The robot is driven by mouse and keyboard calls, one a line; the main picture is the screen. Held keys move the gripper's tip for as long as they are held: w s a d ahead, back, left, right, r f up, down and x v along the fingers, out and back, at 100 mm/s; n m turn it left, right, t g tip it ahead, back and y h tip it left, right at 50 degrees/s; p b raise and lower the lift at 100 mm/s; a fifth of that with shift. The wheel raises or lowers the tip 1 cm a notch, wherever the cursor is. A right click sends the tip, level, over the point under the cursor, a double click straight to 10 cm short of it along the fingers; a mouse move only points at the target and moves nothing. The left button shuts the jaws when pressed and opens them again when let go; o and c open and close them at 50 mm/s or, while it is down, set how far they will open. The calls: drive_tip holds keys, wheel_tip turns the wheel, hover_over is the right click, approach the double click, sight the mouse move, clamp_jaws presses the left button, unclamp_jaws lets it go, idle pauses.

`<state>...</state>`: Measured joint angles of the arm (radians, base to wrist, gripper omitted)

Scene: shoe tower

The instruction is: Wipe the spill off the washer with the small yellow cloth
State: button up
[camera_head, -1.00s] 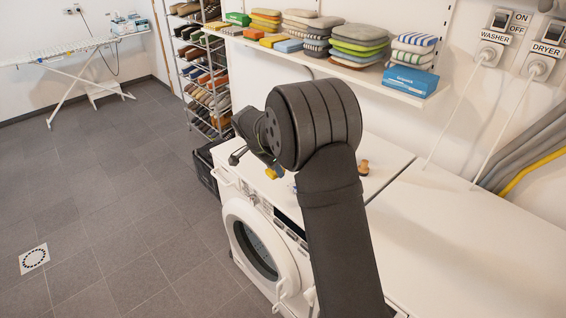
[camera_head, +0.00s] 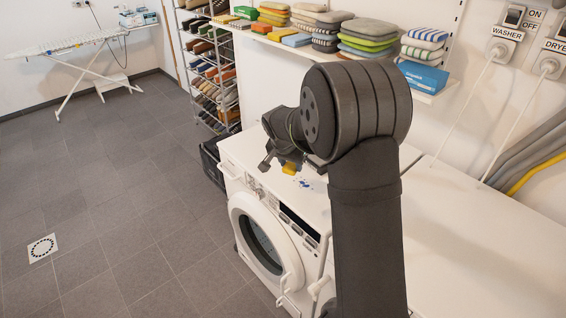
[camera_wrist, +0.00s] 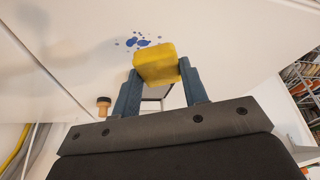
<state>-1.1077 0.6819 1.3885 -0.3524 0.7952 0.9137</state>
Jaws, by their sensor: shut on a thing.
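My gripper (camera_wrist: 160,85) is shut on the small yellow cloth (camera_wrist: 155,64), a folded block between its two blue-grey fingers in the wrist view. The cloth also shows in the head view (camera_head: 290,168), over the front part of the white washer (camera_head: 238,150). The blue spill (camera_wrist: 137,42) is a cluster of drops and blots just beyond the cloth. In the head view the spill (camera_head: 305,184) lies on the washer's top, right of the cloth. I cannot tell whether the cloth touches the top.
A small wooden-topped knob (camera_wrist: 103,103) stands on the washer top in the wrist view. A wall shelf (camera_head: 425,97) with folded cloths and a blue box (camera_head: 423,76) is above and behind. A shoe rack (camera_head: 212,75) stands at the back left. The dryer top (camera_head: 480,240) at right is clear.

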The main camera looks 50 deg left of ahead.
sight(296, 185)
drive_tip(key=shift+w+d+f+n+g+y, duration=0.15)
drive_tip(key=shift+w+d+f+n, duration=0.15)
drive_tip(key=shift+f+n, duration=0.5)
drive_tip(key=shift+w+d+f+n+g+y, duration=0.15)
drive_tip(key=shift+d+f+n, duration=0.3)
drive_tip(key=shift+f, duration=0.8)
drive_tip(key=shift+w+d+f+n+y, duration=0.3)
drive_tip(key=shift+f+n, duration=0.25)
drive_tip(key=shift+f, duration=0.45)
drive_tip(key=shift+w+f, duration=0.65)
drive_tip(key=shift+w, duration=0.05)
drive_tip(key=shift+c, duration=0.3)
drive_tip(key=shift+w, duration=1.15)
drive_tip(key=shift+s, duration=2)
drive_tip(key=shift+w+a+f, duration=0.1)
drive_tip(key=shift+w+a, duration=0.3)
drive_tip(key=shift+w, duration=1.65)
drive_tip(key=shift+s, duration=1.8)
drive_tip(key=shift+s+r, duration=0.2)
drive_tip(key=shift+r, duration=3.9)
drive_tip(key=shift+w, duration=0.1)
